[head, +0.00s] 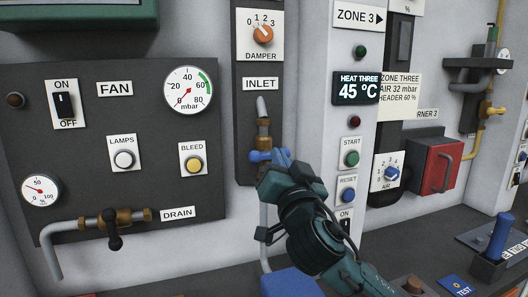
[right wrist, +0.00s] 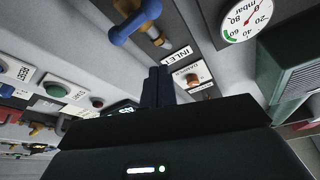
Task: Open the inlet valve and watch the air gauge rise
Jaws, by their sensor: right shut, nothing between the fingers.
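The inlet valve has a brass body (head: 264,135) on a vertical pipe below the INLET label (head: 261,84). Its blue handle (head: 262,156) lies crosswise to the pipe. My right gripper (head: 276,172) is just below and right of the handle and hides part of it; contact is unclear. In the right wrist view its fingers (right wrist: 158,87) are together and empty, and the blue handle (right wrist: 134,22) is apart from them. The round mbar gauge (head: 187,90) has its red needle near 0. My left gripper is not in view.
The left panel holds a drain valve (head: 113,228) with a black handle, a percent gauge (head: 40,190) and several buttons. The column to the right has a HEAT THREE display (head: 358,89) and START (head: 351,159) and RESET (head: 348,195) buttons. A red box (head: 434,164) juts out farther right.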

